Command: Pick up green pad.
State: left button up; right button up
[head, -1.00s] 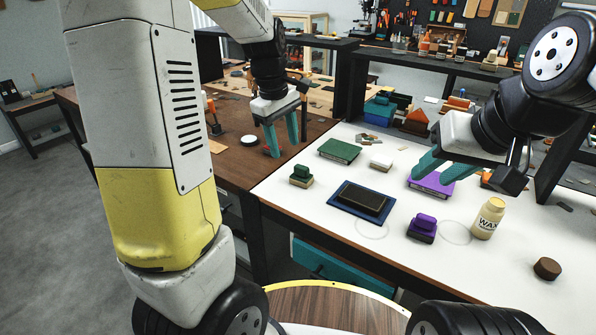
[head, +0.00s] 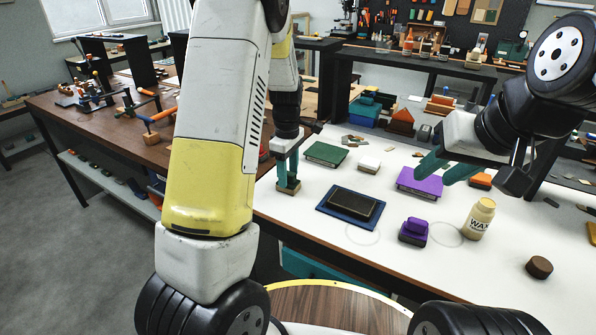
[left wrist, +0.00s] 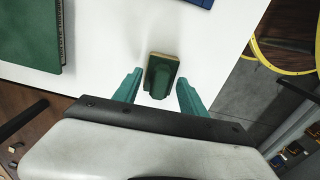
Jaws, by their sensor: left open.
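A flat green case (head: 326,153) lies on the white tabletop; its corner shows in the left wrist view (left wrist: 30,35). A small green block with a raised grip and tan base (left wrist: 161,76) stands to its left, near the table's front edge. In the head view it is mostly hidden by my left gripper (head: 287,180). My left gripper is open, with its teal fingers on either side of the small green block; in the left wrist view there is a gap at each side (left wrist: 158,88). My right gripper (head: 436,174) is open and empty, near the purple case.
A dark block on a blue tray (head: 333,216), a purple case (head: 420,183), a purple gripped block (head: 413,231), a white block (head: 369,163) and a wax bottle (head: 480,218) stand on the white table (head: 310,219).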

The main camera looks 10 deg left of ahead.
aim_at(291, 174)
pick_arm(q)
grip_shut()
dwell(0.4)
jog(key=shift+r, duration=0.55)
notch_tip(291, 174, up, 2)
jog(key=shift+r, duration=0.1)
jog(key=shift+s+d+r, duration=0.15)
jog(key=shift+s+d, duration=0.35)
jog(key=s+d+r, duration=0.1)
jog(key=s+d, duration=0.9)
jog(key=shift+d+r, duration=0.15)
jog(key=shift+d, duration=0.15)
jog(key=c, duration=0.7)
grip_release()
grip_shut()
